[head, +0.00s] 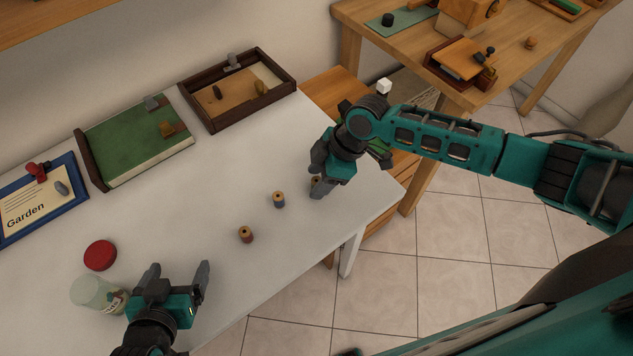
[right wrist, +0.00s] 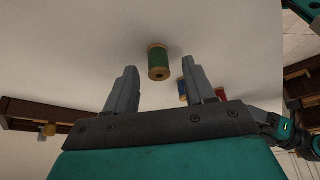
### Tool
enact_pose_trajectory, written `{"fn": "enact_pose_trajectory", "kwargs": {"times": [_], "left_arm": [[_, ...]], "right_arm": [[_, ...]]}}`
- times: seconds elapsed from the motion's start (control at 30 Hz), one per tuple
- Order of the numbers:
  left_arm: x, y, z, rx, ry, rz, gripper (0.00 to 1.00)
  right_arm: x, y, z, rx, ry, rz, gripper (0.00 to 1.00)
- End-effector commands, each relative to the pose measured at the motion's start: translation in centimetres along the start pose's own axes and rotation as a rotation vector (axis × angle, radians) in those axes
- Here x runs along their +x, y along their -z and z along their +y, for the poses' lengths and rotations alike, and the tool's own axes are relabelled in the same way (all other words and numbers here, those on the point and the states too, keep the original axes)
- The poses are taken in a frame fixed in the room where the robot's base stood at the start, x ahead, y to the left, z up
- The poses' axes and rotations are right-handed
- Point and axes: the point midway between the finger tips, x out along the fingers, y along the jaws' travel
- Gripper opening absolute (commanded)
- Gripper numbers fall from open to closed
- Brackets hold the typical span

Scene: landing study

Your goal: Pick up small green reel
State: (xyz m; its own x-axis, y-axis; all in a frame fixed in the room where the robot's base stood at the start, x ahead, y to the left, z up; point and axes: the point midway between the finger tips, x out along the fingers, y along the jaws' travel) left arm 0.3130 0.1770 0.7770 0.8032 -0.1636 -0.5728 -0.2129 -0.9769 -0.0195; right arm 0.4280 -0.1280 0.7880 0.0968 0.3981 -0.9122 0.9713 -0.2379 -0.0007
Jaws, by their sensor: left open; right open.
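The small green reel (right wrist: 159,62) stands on the white table, with wooden ends and green thread. In the right wrist view it shows between and just beyond the fingertips of my right gripper (right wrist: 160,72), which is open and empty. In the head view the right gripper (head: 318,172) is over the table's right part and hides most of the reel (head: 315,181). A blue reel (head: 279,199) and a red reel (head: 246,234) stand in a line to its lower left. My left gripper (head: 180,280) is open and empty near the table's front edge.
A jar (head: 90,291) and red lid (head: 100,255) lie left of my left gripper. A wooden tray (head: 190,121), a green book (head: 135,140) and a blue-framed Garden board (head: 78,203) line the back. A wooden workbench (head: 416,19) stands behind right.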

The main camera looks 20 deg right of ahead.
Motion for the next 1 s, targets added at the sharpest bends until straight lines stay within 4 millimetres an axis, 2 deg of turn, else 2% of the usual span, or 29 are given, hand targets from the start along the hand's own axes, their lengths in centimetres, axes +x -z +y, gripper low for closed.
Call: {"fn": "enact_pose_trajectory", "kwargs": {"times": [0.1, 0.37, 0.93, 1.0], "left_arm": [[0.01, 0.02, 0.00, 0.000, 0.000, 0.000, 0.88], [0.12, 0.24, -0.04, 0.001, 0.001, 0.005, 0.88], [0.22, 0.45, -0.11, 0.001, 0.002, 0.010, 0.88], [0.21, 0.44, -0.11, 0.001, 0.002, 0.009, 0.88]], "right_arm": [[1.20, -0.05, 0.00, 0.001, 0.000, -0.002, 0.54], [1.44, -0.08, 0.02, 0.000, -0.001, -0.002, 0.54], [1.40, -0.08, 0.03, 0.000, -0.001, -0.002, 0.00], [1.40, -0.08, 0.04, 0.000, -0.001, -0.001, 0.00]]}}
